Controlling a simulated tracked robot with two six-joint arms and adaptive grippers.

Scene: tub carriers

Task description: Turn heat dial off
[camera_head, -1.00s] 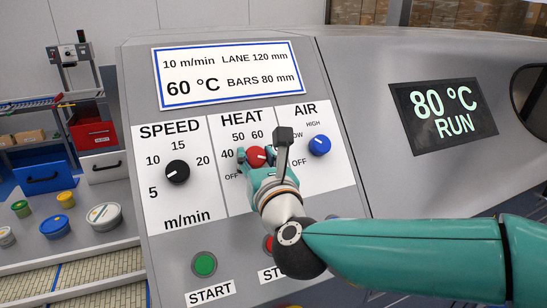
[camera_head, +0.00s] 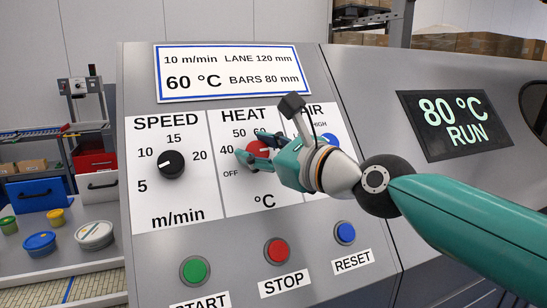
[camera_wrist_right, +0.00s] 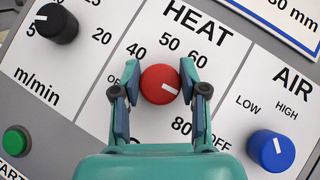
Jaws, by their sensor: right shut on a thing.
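The red heat dial (camera_wrist_right: 160,84) sits on the panel under the word HEAT. Its white pointer faces right and slightly down, between the 60 and 80 marks. My right gripper (camera_wrist_right: 161,88) is shut on it, one finger on each side. In the head view the same gripper (camera_head: 255,149) reaches the dial from the right and partly hides it. The right finger covers part of the scale between 60 and 80. My left gripper is not in view.
The black speed dial (camera_head: 171,165) is left of the heat dial; the blue air dial (camera_wrist_right: 271,149) is right of it, partly behind my gripper in the head view. START (camera_head: 195,271), STOP (camera_head: 276,251) and RESET (camera_head: 345,233) buttons lie below. The screen (camera_head: 455,123) reads 80 °C RUN.

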